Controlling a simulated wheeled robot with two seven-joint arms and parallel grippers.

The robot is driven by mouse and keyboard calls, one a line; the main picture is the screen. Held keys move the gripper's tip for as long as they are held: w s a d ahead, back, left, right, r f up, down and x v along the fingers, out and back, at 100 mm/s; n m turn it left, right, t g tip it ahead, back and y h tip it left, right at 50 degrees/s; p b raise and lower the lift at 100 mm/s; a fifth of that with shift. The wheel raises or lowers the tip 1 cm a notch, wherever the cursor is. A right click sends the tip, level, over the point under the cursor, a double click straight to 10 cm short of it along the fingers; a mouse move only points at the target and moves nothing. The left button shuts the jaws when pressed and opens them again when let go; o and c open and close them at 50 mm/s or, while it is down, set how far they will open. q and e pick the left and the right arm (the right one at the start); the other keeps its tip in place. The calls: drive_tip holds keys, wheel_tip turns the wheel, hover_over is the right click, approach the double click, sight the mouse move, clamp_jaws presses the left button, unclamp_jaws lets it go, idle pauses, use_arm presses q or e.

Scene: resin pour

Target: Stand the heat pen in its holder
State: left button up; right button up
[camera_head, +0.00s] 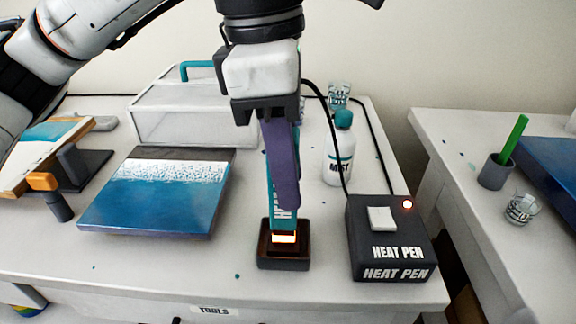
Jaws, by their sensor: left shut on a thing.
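The heat pen (284,165) is a purple and teal stick with a glowing orange tip, upright in the camera_head view. My left gripper (266,112) points down from above and is shut on its upper part. The holder (284,260) is a dark square block near the table's front edge, right under the pen. The pen's glowing lower end is at the holder's opening; I cannot tell how deep it sits. My right gripper is not in view.
A black heat pen control box (392,240) with a lit red lamp stands right of the holder, with black cables behind. A blue painted panel (160,195) lies to the left. A white bottle (340,155) and clear case (180,115) stand behind. A gap separates a second table (455,165).

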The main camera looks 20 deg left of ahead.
use_arm(q)
drive_tip(key=o, duration=1.1)
drive_tip(key=shift+o, duration=0.2)
drive_tip(key=r, duration=0.3)
drive_tip(key=r+p, duration=0.1)
drive_tip(key=r, duration=0.2)
drive_tip(key=a+r, duration=0.1)
drive_tip(key=r, duration=0.2)
drive_tip(key=shift+s+p, duration=0.15)
drive_tip(key=shift+p, duration=0.15)
drive_tip(key=shift+a+r, duration=0.1)
drive_tip(key=shift+r, duration=0.55)
